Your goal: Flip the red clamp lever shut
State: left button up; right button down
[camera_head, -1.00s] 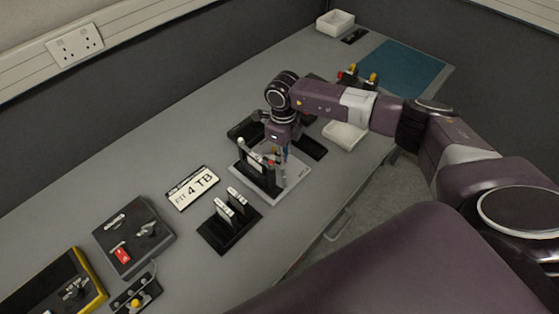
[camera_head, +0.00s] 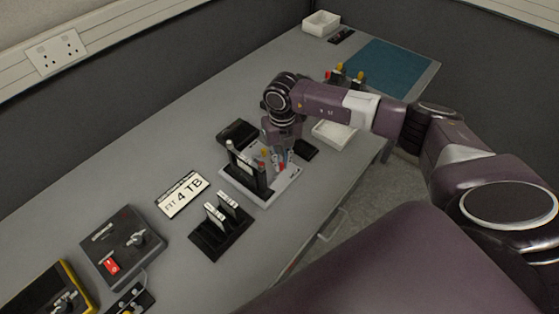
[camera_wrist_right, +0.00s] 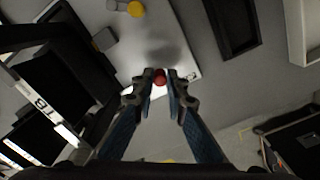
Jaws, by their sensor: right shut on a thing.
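The clamp fixture has a pale base plate (camera_head: 284,187) and a black upright bracket (camera_head: 243,172). It stands on the bench in the middle of the head view. In the right wrist view, the red round knob (camera_wrist_right: 159,78) of the lever sits between my fingertips, over the pale plate (camera_wrist_right: 184,62). My right gripper (camera_head: 283,163) reaches down over the fixture, and its fingers (camera_wrist_right: 160,92) are closed on the red knob. The lever's shaft and pivot are hidden under the fingers. My left gripper is not in view.
A yellow knob (camera_wrist_right: 136,9) is close by on the fixture. A white tray (camera_head: 334,132) and black trays lie near my right arm. Free bench lies behind the sign.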

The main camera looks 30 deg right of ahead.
aim_at(282, 165)
jog(key=shift+d+r+m, duration=0.1)
jog(key=shift+m, duration=0.3)
jog(key=c, duration=1.9)
grip_release()
jog(key=shift+s, duration=0.1)
jog(key=shift+c, duration=0.2)
notch_tip(282, 165, up, 12)
